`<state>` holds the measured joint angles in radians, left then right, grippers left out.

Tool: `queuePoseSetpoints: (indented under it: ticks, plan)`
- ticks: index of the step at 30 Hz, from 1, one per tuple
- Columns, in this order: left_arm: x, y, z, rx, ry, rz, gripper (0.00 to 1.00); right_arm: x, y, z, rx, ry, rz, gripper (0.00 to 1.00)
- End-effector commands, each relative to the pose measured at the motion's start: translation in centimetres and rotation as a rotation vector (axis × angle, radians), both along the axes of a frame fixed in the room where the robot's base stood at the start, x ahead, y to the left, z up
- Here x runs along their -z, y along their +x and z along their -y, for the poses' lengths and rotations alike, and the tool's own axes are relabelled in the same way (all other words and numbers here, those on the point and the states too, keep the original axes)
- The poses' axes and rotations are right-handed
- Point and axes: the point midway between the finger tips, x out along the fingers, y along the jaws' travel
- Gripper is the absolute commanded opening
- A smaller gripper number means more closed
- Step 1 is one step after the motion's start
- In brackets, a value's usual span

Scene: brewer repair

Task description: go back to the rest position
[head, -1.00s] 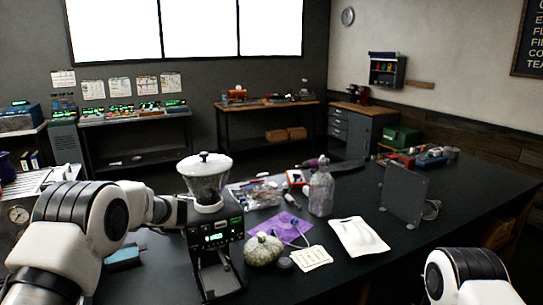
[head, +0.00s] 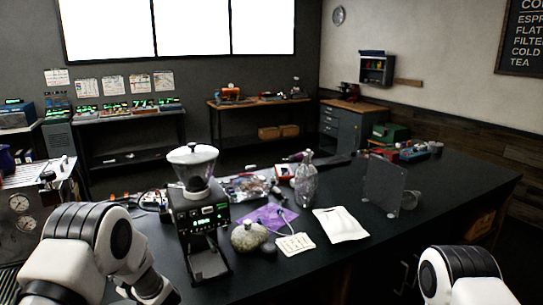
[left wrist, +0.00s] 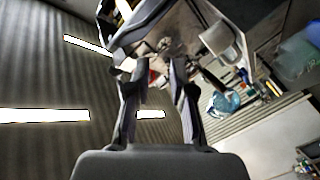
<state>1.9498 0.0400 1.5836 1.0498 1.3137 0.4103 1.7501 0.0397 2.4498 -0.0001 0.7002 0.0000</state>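My left arm bends in from the lower left of the head view, beside the black grinder (head: 200,225); its gripper is outside that view. In the left wrist view my left gripper (left wrist: 155,78) shows two dark fingers spread apart with nothing between them, so it is open and empty. The clear hopper with its white lid (head: 193,167) stands upright on top of the grinder, apart from my arm. Only a rounded white and black part of my right arm shows at the lower right of the head view; the right gripper is not in view.
The dark table (head: 345,255) holds a glass bottle (head: 305,182), purple cloth (head: 258,216), round grey jar (head: 249,237), white packet (head: 340,224) and upright clear panel (head: 383,186). A steel machine with gauges (head: 22,212) stands at the left. The table's front right is bare.

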Motion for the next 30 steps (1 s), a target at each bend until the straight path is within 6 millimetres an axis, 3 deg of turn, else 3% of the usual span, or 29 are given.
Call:
queuePoseSetpoints:
  ticks: [5, 8, 9, 12, 18, 24, 25, 30]
  plan:
    - [10.0, -4.5, 4.0, 0.298, -0.010, -0.428, 0.23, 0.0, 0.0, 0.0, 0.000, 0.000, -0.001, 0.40]
    - [16.4, -10.0, 7.3, 0.518, -0.039, -0.728, 0.23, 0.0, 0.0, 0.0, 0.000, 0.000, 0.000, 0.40]
    - [18.5, -12.8, 8.8, 0.607, -0.055, -0.842, 0.23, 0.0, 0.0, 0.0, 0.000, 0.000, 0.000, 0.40]
    - [22.3, -19.7, 11.9, 0.811, -0.101, -1.088, 0.23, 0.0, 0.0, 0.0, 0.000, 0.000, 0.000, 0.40]
    - [24.9, -31.7, 16.1, 1.126, -0.197, -1.423, 0.23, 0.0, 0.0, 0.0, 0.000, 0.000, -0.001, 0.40]
    - [24.1, -41.6, 19.0, 1.388, -0.296, -1.650, 0.23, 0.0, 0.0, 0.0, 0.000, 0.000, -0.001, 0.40]
    - [26.5, -41.2, 18.9, 1.383, -0.289, -1.643, 0.23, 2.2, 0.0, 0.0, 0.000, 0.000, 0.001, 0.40]
    - [32.0, -40.9, 18.9, 1.376, -0.286, -1.636, 0.23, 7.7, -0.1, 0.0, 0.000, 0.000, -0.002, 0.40]
